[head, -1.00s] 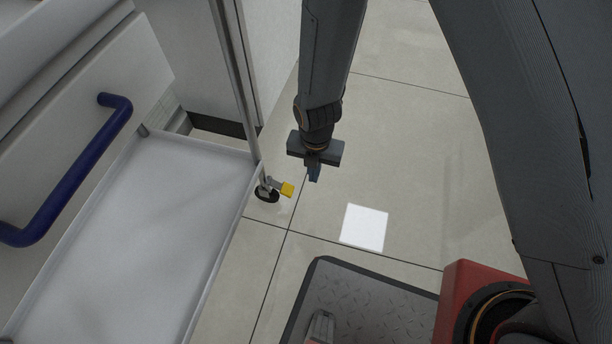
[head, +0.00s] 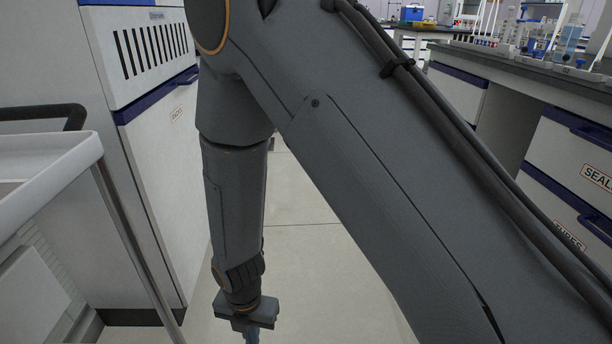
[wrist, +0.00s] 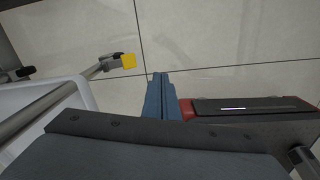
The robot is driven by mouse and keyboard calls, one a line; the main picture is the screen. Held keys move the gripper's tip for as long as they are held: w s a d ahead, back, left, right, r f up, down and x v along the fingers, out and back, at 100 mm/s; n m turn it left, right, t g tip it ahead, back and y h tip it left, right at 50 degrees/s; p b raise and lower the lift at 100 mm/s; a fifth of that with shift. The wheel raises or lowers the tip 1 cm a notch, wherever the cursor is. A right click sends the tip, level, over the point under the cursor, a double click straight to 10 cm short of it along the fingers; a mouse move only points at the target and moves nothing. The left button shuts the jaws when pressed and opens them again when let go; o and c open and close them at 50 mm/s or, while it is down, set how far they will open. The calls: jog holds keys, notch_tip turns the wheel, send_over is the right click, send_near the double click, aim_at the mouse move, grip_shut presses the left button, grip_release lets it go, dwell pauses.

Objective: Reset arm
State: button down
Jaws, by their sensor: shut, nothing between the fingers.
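My gripper (head: 250,335) hangs at the lower left of the head view, pointing down over the tiled floor, with its fingertips at the bottom edge of the picture. In the wrist view the blue-grey fingers (wrist: 160,95) are pressed together and hold nothing. My arm runs across the middle of the head view and hides much of the room behind it.
A white cart (head: 50,165) with a dark handle stands left of my gripper. A white cabinet (head: 170,140) with vents is behind it. A yellow caster pedal (wrist: 128,61) shows in the wrist view. A lab bench (head: 540,85) with drawers stands at right.

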jog(key=s+d+r+m, duration=0.3)
jog(key=d+r+m, duration=0.1)
jog(key=r+m, duration=0.55)
jog(key=s+d+r+m+y, duration=0.1)
jog(key=s+d+r+m, duration=0.3)
jog(key=r+m, duration=0.55)
jog(key=s+d+r+m, duration=0.3)
jog(key=d+r+m, duration=0.1)
jog(key=r+m, duration=0.6)
jog(key=d+r+m+p, duration=0.2)
jog(key=d+r+p, duration=0.8)
jog(key=r+p, duration=0.3)
jog(key=d+r+m+h+p, duration=0.1)
jog(key=d+r+m+p, duration=0.2)
jog(key=d+r+p, duration=0.7)
notch_tip(320, 180, up, 4)
jog(key=p, duration=0.9)
jog(key=shift+s+d+p, duration=0.25)
jog(key=shift+d+p, duration=0.1)
